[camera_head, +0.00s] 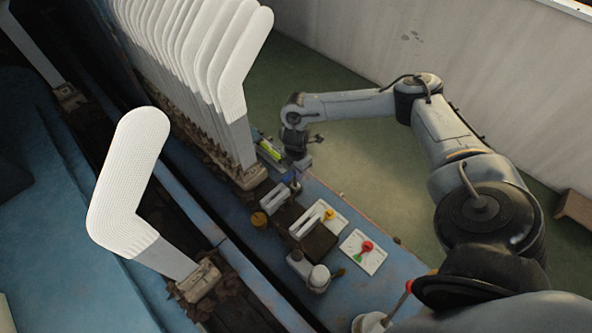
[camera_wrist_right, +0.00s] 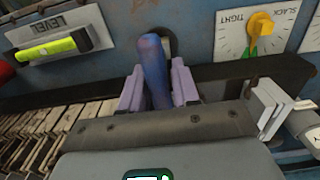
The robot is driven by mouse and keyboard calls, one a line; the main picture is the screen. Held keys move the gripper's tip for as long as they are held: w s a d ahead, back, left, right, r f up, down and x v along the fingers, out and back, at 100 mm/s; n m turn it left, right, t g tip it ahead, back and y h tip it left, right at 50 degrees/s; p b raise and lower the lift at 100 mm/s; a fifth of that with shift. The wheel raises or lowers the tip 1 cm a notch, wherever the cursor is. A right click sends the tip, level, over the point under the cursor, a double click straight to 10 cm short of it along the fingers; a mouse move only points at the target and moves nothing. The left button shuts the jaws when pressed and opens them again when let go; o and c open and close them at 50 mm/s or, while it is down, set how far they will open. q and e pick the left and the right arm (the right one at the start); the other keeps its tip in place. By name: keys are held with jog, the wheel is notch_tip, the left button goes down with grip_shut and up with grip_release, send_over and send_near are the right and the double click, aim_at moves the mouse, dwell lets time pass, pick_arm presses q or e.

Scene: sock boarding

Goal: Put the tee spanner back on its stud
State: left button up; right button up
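A blue rounded bar, which looks like the tee spanner (camera_wrist_right: 155,72), stands between the purple fingers of my right gripper (camera_wrist_right: 158,92) in the right wrist view. The fingers lie close against both its sides. Its lower part is hidden by the gripper body. In the head view my right gripper (camera_head: 297,164) is over the blue bench, with a small blue piece of the spanner (camera_head: 292,183) just below it. A dark opening with a pale edge (camera_wrist_right: 167,43) shows behind the bar; I cannot tell whether this is the stud. My left gripper is not in view.
A yellow-green level (camera_wrist_right: 48,48) is left of the gripper, and a SLACK/TIGHT dial with a yellow knob (camera_wrist_right: 260,25) is right. A red-knobbed dial (camera_head: 366,247) sits farther along the bench. White sock boards (camera_head: 231,80) stand close left of the gripper. The green floor is clear.

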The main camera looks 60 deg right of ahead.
jog(key=shift+o, duration=1.4)
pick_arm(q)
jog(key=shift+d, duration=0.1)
